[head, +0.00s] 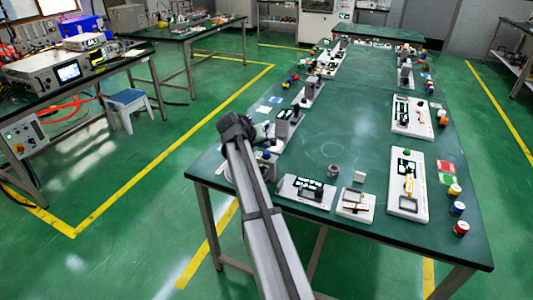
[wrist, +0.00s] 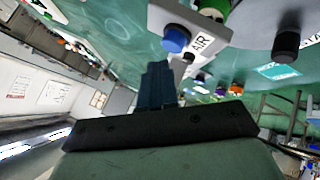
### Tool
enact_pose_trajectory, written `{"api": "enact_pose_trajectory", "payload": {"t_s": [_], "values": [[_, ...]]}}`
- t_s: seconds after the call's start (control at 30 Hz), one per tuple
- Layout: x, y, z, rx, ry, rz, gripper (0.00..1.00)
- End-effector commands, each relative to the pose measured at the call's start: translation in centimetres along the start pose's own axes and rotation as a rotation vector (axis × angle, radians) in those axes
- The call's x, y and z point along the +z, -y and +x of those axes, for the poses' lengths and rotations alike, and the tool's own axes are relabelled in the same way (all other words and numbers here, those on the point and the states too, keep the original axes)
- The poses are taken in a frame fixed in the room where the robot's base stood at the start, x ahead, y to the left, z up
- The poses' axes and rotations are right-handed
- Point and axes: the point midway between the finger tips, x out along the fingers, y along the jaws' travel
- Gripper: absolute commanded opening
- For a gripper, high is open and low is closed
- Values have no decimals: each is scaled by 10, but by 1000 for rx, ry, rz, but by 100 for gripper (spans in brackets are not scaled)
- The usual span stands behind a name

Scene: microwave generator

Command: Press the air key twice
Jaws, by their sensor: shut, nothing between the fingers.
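A white box labelled AIR (wrist: 202,43) hangs into the top of the wrist view, which is strongly tilted. A round blue button (wrist: 176,38) shows on it beside the label. A small dark knob (wrist: 188,58) shows just below the label. My gripper (wrist: 158,72) is shut and empty, with its dark fingertips just below the blue button in the picture. I cannot tell whether they touch it.
The green table (head: 330,150) carries several instruments along both sides, with bare room down its middle. A white panel (head: 408,205) stands at right. A grey device (head: 306,190) lies at the near edge. In the wrist view, a black cylinder (wrist: 286,45) and green object (wrist: 214,8) are close by.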

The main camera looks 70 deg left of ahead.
Motion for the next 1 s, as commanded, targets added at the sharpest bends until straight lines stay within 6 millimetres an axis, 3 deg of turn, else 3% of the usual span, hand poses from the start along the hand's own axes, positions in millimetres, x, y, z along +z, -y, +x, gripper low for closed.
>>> {"api": "enact_pose_trajectory", "payload": {"t_s": [1.0], "values": [[6, 6, 7, 0, 0, 0, 0]]}}
